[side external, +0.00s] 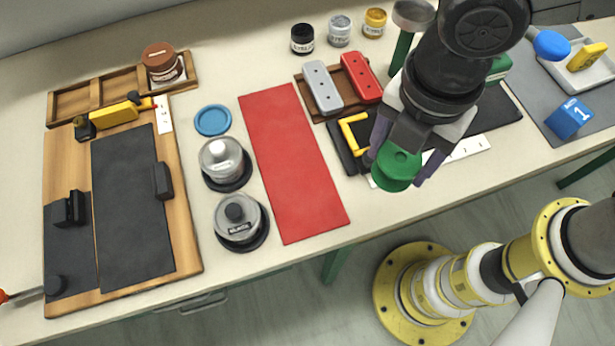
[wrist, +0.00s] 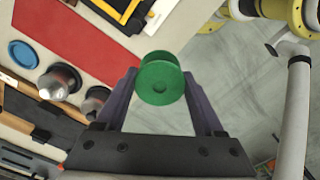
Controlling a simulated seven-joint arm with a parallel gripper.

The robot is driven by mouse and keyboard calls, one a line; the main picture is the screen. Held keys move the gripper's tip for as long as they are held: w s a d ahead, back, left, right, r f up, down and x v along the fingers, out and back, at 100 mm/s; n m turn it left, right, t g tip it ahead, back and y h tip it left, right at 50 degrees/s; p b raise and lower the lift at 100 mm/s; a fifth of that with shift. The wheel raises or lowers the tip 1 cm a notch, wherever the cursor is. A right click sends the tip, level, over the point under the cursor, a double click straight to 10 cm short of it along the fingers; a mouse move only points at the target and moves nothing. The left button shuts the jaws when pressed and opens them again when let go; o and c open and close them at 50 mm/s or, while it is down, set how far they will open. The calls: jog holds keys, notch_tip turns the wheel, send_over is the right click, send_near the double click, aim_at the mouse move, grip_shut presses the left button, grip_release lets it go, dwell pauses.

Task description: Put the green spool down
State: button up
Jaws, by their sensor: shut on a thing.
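The green spool (side external: 398,170) is held in my gripper (side external: 405,165), near the front edge of the table in the side view. In the wrist view the green spool (wrist: 161,80) sits between the two purple-grey fingers of my gripper (wrist: 161,88), its round end facing the camera. The gripper is shut on it. In the wrist view the floor shows behind the spool, and no surface is seen touching it. The exact height of the spool above the table cannot be told.
A red mat (side external: 293,165) lies bare left of the gripper. A yellow frame (side external: 354,132) lies close behind the spool. Two lidded pots (side external: 224,160) and a blue disc (side external: 212,120) stand further left. A wooden board (side external: 188,245) fills the far left. A blue block (side external: 568,118) is at right.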

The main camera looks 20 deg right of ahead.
jog(key=w+a+f, duration=0.2)
jog(key=a, duration=0.1)
jog(key=w+a+f, duration=0.2)
jog(key=a+f, duration=0.1)
jog(key=w+a+f, duration=0.2)
jog(key=a+f, duration=0.1)
jog(key=shift+a, duration=0.15)
jog(key=shift+w+a+f, duration=0.1)
jog(key=shift+a+f, duration=0.1)
jog(key=shift+f, duration=0.15)
jog(key=shift+a+f, duration=0.1)
jog(key=shift+f, duration=1.5)
jog(key=shift+f, duration=0.2)
jog(key=o, duration=1.4)
jog(key=shift+c, duration=0.2)
notch_tip(320, 180, up, 12)
jog(key=shift+r, duration=0.2)
